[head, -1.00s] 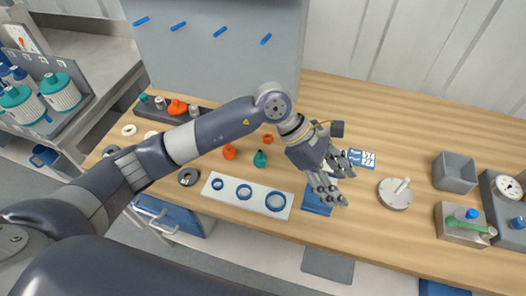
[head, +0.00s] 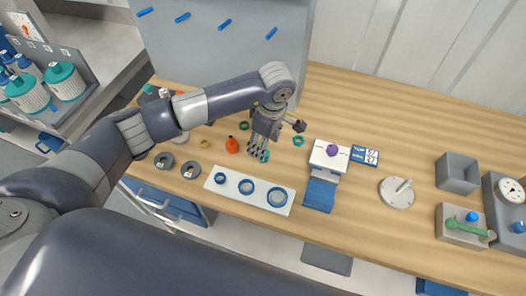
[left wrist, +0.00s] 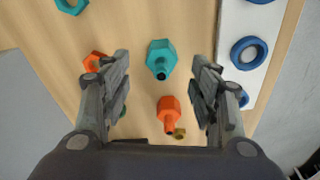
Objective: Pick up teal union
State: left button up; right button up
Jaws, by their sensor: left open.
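The teal union (left wrist: 161,55) shows in the left wrist view on the wooden bench, between and a little beyond my open fingers. In the head view only a bit of teal (head: 265,157) shows behind the fingers. My left gripper (head: 258,153) points down over it, and its open, empty fingers also show in the left wrist view (left wrist: 160,78). I cannot tell the exact height above the union. My right gripper is in neither view.
An orange fitting (head: 232,146) stands just left of the gripper. A teal ring (head: 298,141) lies to the right. A white board with blue rings (head: 234,191) lies in front. A white-topped blue stand (head: 330,157) is to the right, and a grey panel (head: 225,55) rises behind.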

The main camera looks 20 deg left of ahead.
pick_arm(q)
notch_tip(320, 180, down, 3)
jog(key=shift+a+f+p, duration=0.1)
jog(key=shift+f+p, duration=0.1)
jog(key=shift+p, duration=0.7)
jog(key=shift+f, duration=0.55)
jog(key=c, duration=1.2)
jog(key=shift+r, duration=0.1)
